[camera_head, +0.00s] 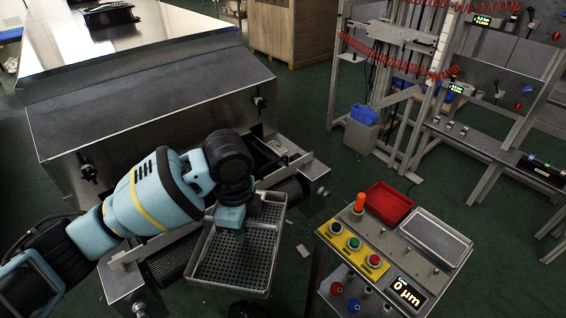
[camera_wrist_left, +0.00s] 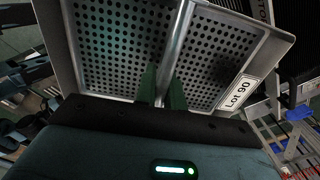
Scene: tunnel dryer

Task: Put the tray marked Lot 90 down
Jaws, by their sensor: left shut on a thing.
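The Lot 90 tray (camera_head: 272,262) is a grey metal tray with a perforated floor and a bar across its middle. In the left wrist view, the tray (camera_wrist_left: 113,45) fills the upper picture and its white label reads "Lot 90" (camera_wrist_left: 237,93). My left gripper (camera_head: 240,236) reaches down into the tray from above. In the left wrist view, its green fingers (camera_wrist_left: 163,88) are shut on the tray's middle bar. The tray is over the front of the roller conveyor (camera_head: 172,264); I cannot tell whether it touches the rollers. My right gripper does not show.
The steel dryer housing (camera_head: 150,100) stands behind the conveyor. On the right is a control stand (camera_head: 385,250) with buttons, a red bin (camera_head: 388,204) and a display reading 0 µm. A metal rack (camera_head: 400,100) and a blue bin (camera_head: 364,114) stand farther back. Green floor lies between.

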